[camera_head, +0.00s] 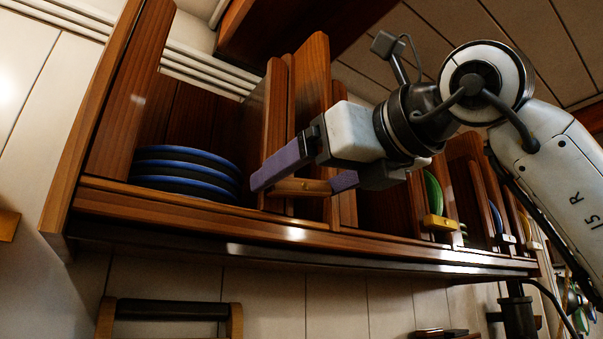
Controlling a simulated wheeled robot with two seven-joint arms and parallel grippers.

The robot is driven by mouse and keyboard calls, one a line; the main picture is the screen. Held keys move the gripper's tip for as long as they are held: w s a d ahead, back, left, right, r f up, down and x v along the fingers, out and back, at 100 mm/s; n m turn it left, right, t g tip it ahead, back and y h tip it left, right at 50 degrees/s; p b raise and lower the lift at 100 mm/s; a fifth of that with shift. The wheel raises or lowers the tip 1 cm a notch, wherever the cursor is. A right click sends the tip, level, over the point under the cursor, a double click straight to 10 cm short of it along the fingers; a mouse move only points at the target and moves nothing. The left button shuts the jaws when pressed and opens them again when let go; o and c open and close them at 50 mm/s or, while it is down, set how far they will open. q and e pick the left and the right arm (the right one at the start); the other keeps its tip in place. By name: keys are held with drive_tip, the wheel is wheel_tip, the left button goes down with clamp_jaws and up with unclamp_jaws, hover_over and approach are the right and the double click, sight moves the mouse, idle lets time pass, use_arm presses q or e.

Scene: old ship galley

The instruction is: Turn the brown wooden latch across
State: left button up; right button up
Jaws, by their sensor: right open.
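The brown wooden latch (301,187) is a small light-brown bar low on the front of a wooden shelf rack (290,235). It lies about level, in front of an upright divider. My right gripper (305,181) comes in from the right with its two purple-padded fingers apart. The fingers reach to either side of the latch, one at its left and one at its right end. I cannot tell whether they touch it. My left gripper is not in view.
A stack of blue-rimmed plates (187,172) stands in the left compartment. Tall wooden dividers rise close around my gripper. A yellow latch (440,222) and a green plate (433,194) are further right. A dark bar (172,309) is below the rack.

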drive_tip(key=shift+w+a, duration=0.25)
drive_tip(key=shift+w, duration=0.1)
drive_tip(key=shift+w+a, duration=0.15)
drive_tip(key=shift+w, duration=0.05)
drive_tip(key=c, duration=0.7)
drive_tip(key=shift+c, duration=0.3)
drive_tip(key=shift+m+b, duration=0.5)
drive_tip(key=shift+m, duration=0.5)
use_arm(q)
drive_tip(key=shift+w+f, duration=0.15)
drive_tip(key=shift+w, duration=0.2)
use_arm(e)
drive_tip(key=o, duration=0.8)
drive_tip(key=shift+c, duration=0.2)
